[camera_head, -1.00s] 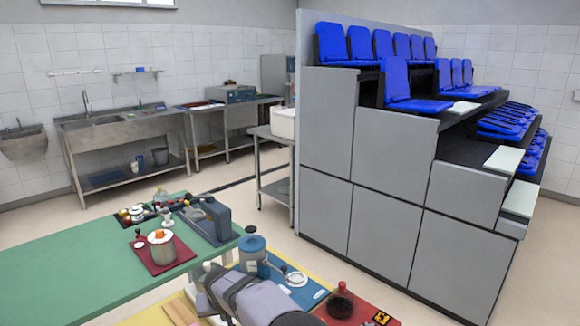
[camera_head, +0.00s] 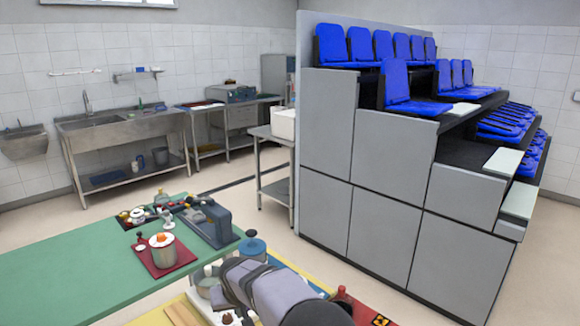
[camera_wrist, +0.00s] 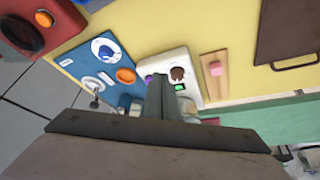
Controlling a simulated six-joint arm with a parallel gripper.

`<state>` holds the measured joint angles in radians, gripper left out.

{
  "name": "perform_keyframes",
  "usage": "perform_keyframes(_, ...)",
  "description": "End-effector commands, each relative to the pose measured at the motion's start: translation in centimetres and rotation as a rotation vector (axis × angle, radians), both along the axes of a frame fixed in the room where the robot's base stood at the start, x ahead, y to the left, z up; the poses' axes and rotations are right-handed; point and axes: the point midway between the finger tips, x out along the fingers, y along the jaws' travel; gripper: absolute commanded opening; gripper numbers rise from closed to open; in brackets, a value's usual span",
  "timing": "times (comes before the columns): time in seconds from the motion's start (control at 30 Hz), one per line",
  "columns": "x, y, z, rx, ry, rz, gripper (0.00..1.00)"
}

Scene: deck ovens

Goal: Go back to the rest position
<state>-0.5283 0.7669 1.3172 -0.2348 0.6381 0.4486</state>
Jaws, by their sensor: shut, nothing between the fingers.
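My gripper (camera_wrist: 160,95) shows in the wrist view as shut fingers pointing toward the yellow tabletop, with nothing between them. Its tips appear in front of a white box (camera_wrist: 182,62) with purple, brown and green parts; I cannot tell the gap. In the head view my grey arm reaches in from the bottom, over the yellow table (camera_head: 150,318), and hides the gripper's fingertips. It also covers most of the blue board, which shows in the wrist view (camera_wrist: 75,68) with an orange ring and a white dial.
A green table (camera_head: 75,265) holds a red mat (camera_head: 185,257) with a pot (camera_head: 162,250) and a grey machine (camera_head: 215,222). A red board (camera_head: 378,318) lies right of my arm. A wooden strip (camera_wrist: 212,90) and brown tray (camera_wrist: 290,30) lie nearby. Grey stands with blue seats (camera_head: 405,85) rise behind.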

Motion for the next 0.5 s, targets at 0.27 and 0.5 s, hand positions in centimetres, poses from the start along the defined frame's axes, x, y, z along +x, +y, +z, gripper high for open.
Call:
perform_keyframes(0.27, -6.5, -12.7, 1.8, -0.052, 0.132, -0.087, 0.00)
perform_keyframes(0.5, -16.7, -21.9, 1.9, -0.069, 0.270, -0.158, 0.00)
